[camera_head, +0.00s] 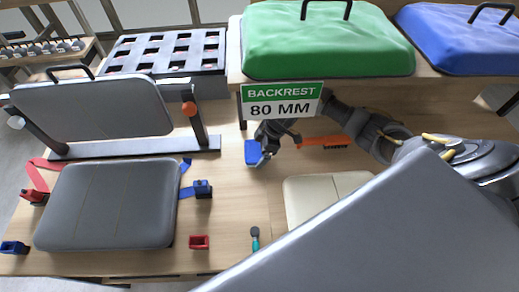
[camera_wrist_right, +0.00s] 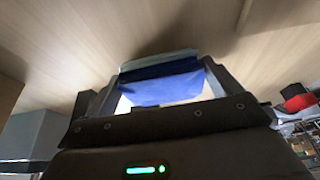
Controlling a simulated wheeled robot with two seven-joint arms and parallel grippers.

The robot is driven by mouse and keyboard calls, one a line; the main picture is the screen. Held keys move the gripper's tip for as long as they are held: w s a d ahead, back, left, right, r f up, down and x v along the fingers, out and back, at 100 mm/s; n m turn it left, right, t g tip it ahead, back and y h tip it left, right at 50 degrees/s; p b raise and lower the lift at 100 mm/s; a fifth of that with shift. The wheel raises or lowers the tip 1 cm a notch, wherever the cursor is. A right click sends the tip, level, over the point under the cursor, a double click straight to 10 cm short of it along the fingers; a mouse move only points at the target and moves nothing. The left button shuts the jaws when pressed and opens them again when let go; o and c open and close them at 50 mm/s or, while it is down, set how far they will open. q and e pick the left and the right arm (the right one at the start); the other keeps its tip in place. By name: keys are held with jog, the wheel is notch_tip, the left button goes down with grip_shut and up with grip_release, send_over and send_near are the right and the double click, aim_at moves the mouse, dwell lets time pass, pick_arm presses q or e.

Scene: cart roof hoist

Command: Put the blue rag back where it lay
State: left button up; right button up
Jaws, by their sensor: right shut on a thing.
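The blue rag (camera_head: 252,153) shows in the head view just left of my right gripper's fingertips, below the backrest sign. My right gripper (camera_head: 264,156) reaches in from the right, under the edge of the raised shelf, and is shut on the rag. In the right wrist view the rag (camera_wrist_right: 165,88) spans between the two fingers, with bare wood behind it. I cannot tell whether the rag touches the tabletop. My left gripper is in neither view.
A backrest sign (camera_head: 282,101) hangs close above the gripper. An orange brush (camera_head: 325,142) lies right of it, a cream pad (camera_head: 318,197) nearer. A grey cushion (camera_head: 108,204) and upright backrest (camera_head: 92,108) stand left.

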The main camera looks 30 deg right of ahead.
jog(key=shift+f, duration=0.45)
jog(key=o, duration=0.7)
jog(key=shift+p+v, duration=0.35)
jog(key=shift+v, duration=3.4)
